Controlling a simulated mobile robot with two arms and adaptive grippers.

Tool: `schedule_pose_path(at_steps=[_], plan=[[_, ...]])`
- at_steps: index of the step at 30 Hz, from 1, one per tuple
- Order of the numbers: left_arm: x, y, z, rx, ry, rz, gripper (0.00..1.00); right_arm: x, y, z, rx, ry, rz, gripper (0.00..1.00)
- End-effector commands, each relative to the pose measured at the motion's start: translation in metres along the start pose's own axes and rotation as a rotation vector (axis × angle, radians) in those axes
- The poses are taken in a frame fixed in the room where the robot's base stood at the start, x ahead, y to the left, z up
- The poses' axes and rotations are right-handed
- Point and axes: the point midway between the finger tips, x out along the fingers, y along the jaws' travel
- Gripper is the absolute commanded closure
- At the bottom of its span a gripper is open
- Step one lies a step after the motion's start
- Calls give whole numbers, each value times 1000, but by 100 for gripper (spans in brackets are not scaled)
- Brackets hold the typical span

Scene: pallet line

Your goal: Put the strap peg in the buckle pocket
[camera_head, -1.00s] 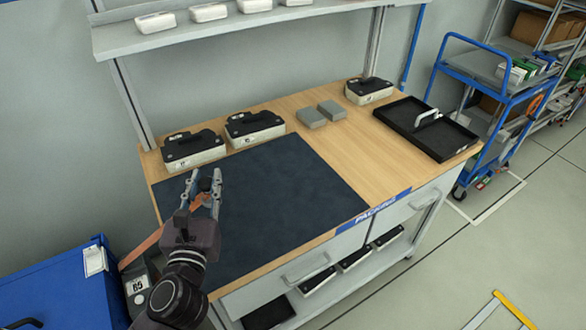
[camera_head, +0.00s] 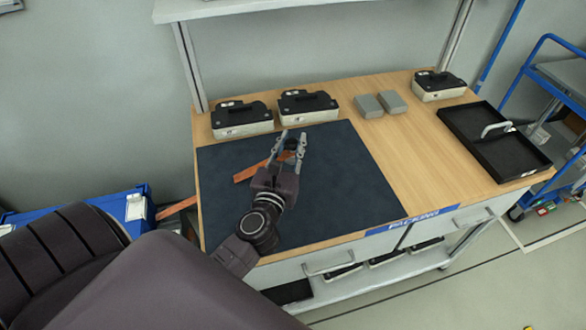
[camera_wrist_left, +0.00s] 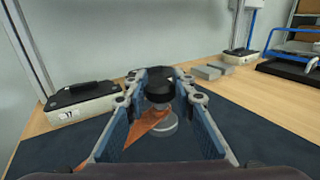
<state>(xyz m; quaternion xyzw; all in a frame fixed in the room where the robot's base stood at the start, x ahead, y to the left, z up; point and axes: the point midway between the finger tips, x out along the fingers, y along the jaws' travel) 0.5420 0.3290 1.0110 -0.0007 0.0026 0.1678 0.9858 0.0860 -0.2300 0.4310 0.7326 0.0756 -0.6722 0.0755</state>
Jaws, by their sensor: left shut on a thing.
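My left gripper (camera_head: 292,143) is over the dark mat, shut on the strap peg. The peg is small, with a dark round head (camera_wrist_left: 160,86) and a paler round piece below it, between the fingers in the left wrist view. An orange strap (camera_head: 249,172) runs from the gripper to the left over the mat; it also shows in the left wrist view (camera_wrist_left: 150,123). Another orange stretch (camera_head: 178,207) shows beyond the table's left edge. I cannot make out the buckle pocket. My right gripper is not in view.
The dark mat (camera_head: 350,195) covers the table's left part. Two black-topped cases (camera_head: 241,119) (camera_head: 308,106) line its back edge. Two grey blocks (camera_head: 380,104), a third case (camera_head: 438,86) and a black tray (camera_head: 485,150) stand right. A blue container (camera_head: 140,208) is left of the table.

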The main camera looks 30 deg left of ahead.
Motion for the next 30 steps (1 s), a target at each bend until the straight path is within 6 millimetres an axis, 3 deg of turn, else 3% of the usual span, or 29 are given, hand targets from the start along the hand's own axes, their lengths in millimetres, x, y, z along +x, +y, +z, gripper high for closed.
schedule_pose_path(at_steps=[1, 3, 8, 16, 30], plan=[[0, 0, -16, 1, -1, 1, 100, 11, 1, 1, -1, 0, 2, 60], [0, 0, -27, 2, -1, 0, 100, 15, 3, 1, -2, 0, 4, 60], [0, 0, -38, 1, -3, 0, 100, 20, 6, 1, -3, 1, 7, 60], [1, 0, -76, 3, -3, 0, 100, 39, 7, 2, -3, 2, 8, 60], [1, 0, -84, 0, -4, 0, 100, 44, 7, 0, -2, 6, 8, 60]])
